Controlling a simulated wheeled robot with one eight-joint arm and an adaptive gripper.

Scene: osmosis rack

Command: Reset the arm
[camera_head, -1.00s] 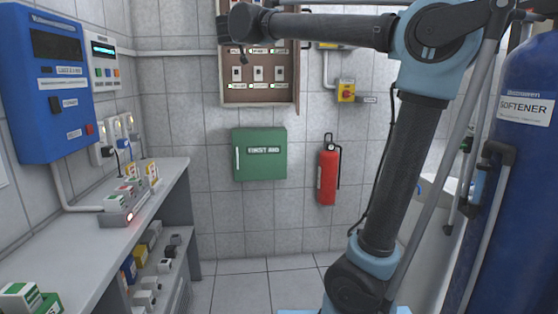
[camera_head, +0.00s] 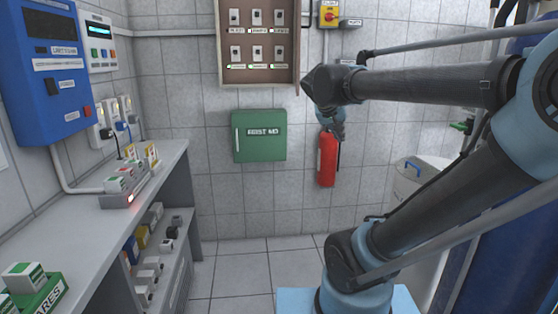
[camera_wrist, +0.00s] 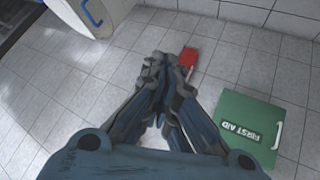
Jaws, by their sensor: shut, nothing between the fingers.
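My gripper (camera_head: 334,130) hangs from the end of my arm in the head view, in front of the upper part of the red fire extinguisher (camera_head: 327,164). In the wrist view my gripper (camera_wrist: 165,60) has its fingers together and holds nothing. The arm reaches left from the right side of the head view, bent at the elbow. In the wrist view the extinguisher (camera_wrist: 188,56) shows partly behind the fingertips.
A green first aid box (camera_head: 259,136) hangs on the tiled wall under an open key cabinet (camera_head: 259,86). A grey bench (camera_head: 75,225) with sockets and boxes runs along the left. The floor between is clear. A white tank (camera_head: 422,185) stands at right.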

